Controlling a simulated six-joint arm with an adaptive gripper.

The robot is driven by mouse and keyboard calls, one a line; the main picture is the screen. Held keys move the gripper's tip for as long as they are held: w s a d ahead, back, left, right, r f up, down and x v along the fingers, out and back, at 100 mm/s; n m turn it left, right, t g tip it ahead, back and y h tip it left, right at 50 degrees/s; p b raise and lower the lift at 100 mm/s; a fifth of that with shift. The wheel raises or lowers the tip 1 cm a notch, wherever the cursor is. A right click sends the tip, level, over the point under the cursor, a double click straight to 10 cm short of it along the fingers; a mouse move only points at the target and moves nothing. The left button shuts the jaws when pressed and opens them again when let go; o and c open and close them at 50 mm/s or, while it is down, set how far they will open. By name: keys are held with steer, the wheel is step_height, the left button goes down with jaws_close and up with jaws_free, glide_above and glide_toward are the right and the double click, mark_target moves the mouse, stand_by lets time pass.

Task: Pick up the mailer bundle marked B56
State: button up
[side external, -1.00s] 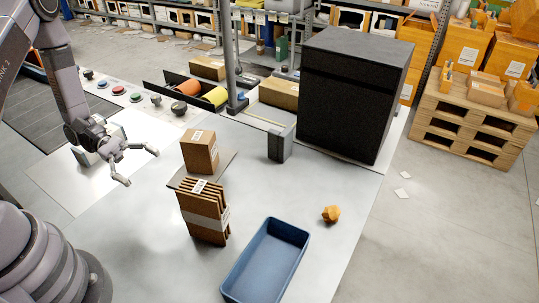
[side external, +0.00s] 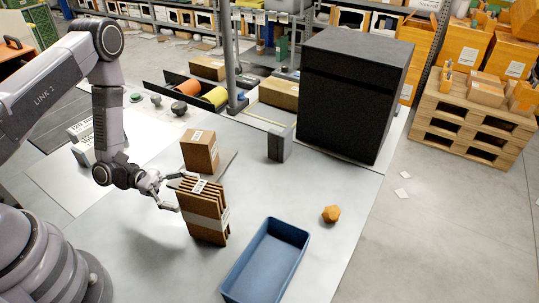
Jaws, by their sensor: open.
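A bundle of brown cardboard mailers (side external: 205,214) stands upright on the grey table, with a pale band around it and a white label on top. The marking is too small to read. My gripper (side external: 181,192) is open at the bundle's upper left side. One finger is near its top left edge and the other is lower, in front of its left side. I cannot tell whether either finger touches it.
A small brown box (side external: 199,150) stands on a flat sheet (side external: 227,160) just behind the bundle. A blue bin (side external: 266,262) is in front right, with an orange lump (side external: 331,214) beside it. A dark post (side external: 280,145) and a large black cabinet (side external: 352,95) stand behind.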

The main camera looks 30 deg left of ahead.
mark_target(224, 203)
steer(key=x, duration=0.4)
steer(key=shift+d+f, duration=0.1)
steer(key=shift+f, duration=0.05)
steer(key=shift+c, duration=0.4)
steer(key=c, duration=1)
steer(key=shift+c, duration=0.3)
